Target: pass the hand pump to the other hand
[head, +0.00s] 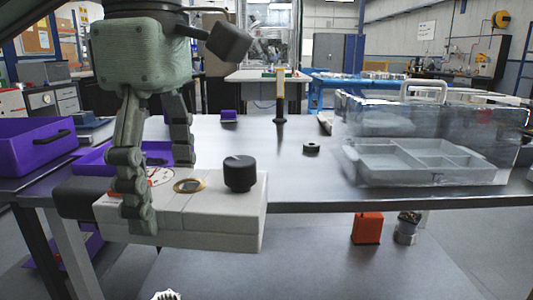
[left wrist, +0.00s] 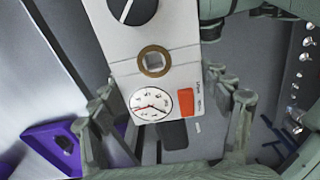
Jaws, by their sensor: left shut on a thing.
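The hand pump (head: 220,215) is a long pale grey box with a black knob, a brass ring, a round dial and an orange-red label. My left gripper (head: 160,190) is shut on it near its dial end, one finger on the near side and one on the far side. The pump is held about level in front of the table's near edge. In the left wrist view the pump (left wrist: 180,90) lies between the fingers of my left gripper (left wrist: 165,108), dial and label facing the camera. My right gripper cannot be made out in either view.
A clear case (head: 430,182) with a divided tray stands right on the grey table (head: 300,185). A black ring (head: 311,148) and a yellow-black post (head: 280,95) stand mid-table. Purple bins (head: 30,145) are at left. An orange container (head: 367,228) sits below. The table's front middle is clear.

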